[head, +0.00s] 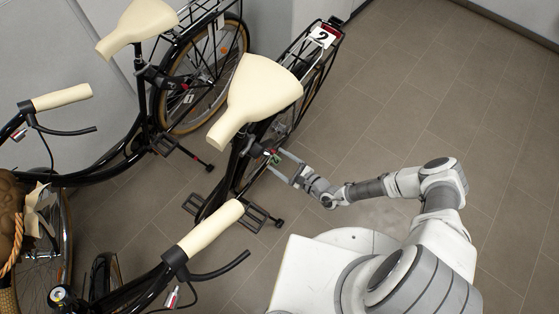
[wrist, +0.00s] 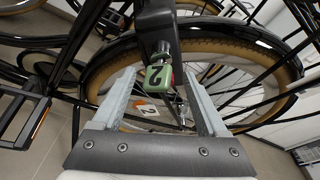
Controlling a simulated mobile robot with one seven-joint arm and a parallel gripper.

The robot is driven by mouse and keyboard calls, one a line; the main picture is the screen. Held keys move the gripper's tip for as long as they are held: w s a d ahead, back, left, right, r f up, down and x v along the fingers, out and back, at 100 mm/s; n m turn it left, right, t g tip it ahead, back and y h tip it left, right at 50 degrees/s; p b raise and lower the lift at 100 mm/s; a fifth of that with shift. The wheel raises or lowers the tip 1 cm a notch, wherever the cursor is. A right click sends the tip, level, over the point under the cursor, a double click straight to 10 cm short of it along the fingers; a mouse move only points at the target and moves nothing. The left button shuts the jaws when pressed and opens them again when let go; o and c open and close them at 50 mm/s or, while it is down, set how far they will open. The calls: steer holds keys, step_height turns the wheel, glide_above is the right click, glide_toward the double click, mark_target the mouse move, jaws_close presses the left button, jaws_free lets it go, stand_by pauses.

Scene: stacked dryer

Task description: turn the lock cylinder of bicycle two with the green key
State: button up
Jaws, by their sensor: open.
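Bicycle two, with a cream saddle (head: 255,97) and a plate "2" (head: 322,37) on its rear rack, stands in the middle of the head view. The green key (wrist: 158,78), marked "2", sits at the silver lock cylinder (wrist: 161,53) under the black frame lock; how deep it is inserted I cannot tell. The key also shows small in the head view (head: 274,159). My gripper (wrist: 158,82) is open, its two grey fingers reaching up on either side of the key with gaps on both sides. In the head view my gripper (head: 277,161) is beside the bicycle's rear wheel.
A second black bicycle with a cream saddle (head: 137,24) and a "1" tag (head: 189,98) stands to the left. Bicycle two's pedal (head: 256,217) is near my gripper. The tiled floor (head: 440,110) at right is clear.

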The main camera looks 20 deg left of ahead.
steer(key=v, duration=1.7)
steer(key=shift+s+r+p, duration=0.15)
steer(key=shift+p, duration=0.2)
steer(key=shift+d+r, duration=0.1)
steer(key=shift+d, duration=0.05)
steer(key=w+d+r+n+g+h, duration=0.2)
steer(key=d+r+n+g, duration=0.15)
steer(key=r, duration=0.55)
steer(key=w+d+r+n+g+h, duration=0.1)
steer(key=w+d+r+n+g, duration=0.1)
steer(key=r+n, duration=0.5)
steer(key=w+d+r+n+g+h, duration=0.1)
steer(key=d+r+n+g+h, duration=0.15)
steer(key=r, duration=0.85)
steer(key=s+d+r+n+t+h, duration=0.1)
steer(key=s+r+t+h, duration=0.1)
steer(key=r, duration=0.7)
steer(key=s+d+r+n+t+h, duration=0.2)
steer(key=s+r+h, duration=0.2)
steer(key=r, duration=0.5)
steer(key=s+d+r+n+t+h, duration=0.1)
steer(key=s+r+n+t+h, duration=0.1)
steer(key=s+r, duration=0.4)
steer(key=shift+s+d+r+t+h, duration=0.35)
steer(key=shift+r+t+h, duration=0.15)
steer(key=shift+r, duration=1.3)
steer(key=shift+a, duration=0.15)
